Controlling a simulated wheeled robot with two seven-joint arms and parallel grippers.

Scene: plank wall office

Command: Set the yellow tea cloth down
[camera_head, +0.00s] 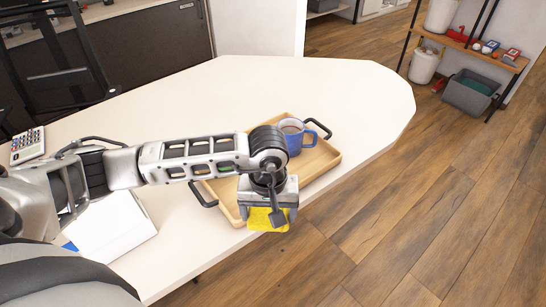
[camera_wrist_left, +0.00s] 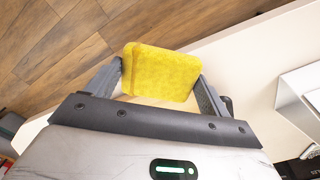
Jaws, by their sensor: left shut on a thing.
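The yellow tea cloth (camera_wrist_left: 162,72) is a folded, thick square. In the left wrist view it sits between the two fingers of my left gripper (camera_wrist_left: 160,80), which touch its sides. In the head view the cloth (camera_head: 268,220) shows under my left gripper (camera_head: 268,208), at the near edge of the wooden tray and the table edge. The gripper hides most of the cloth there, and I cannot tell whether the cloth touches the tray. My right gripper is in neither view.
The wooden tray (camera_head: 322,161) with dark handles holds a blue mug (camera_head: 293,138). The white table (camera_head: 360,88) is clear beyond it. A white box-like thing (camera_head: 112,226) and a calculator (camera_head: 28,145) lie at left. A shelf with bins (camera_head: 470,92) stands far right.

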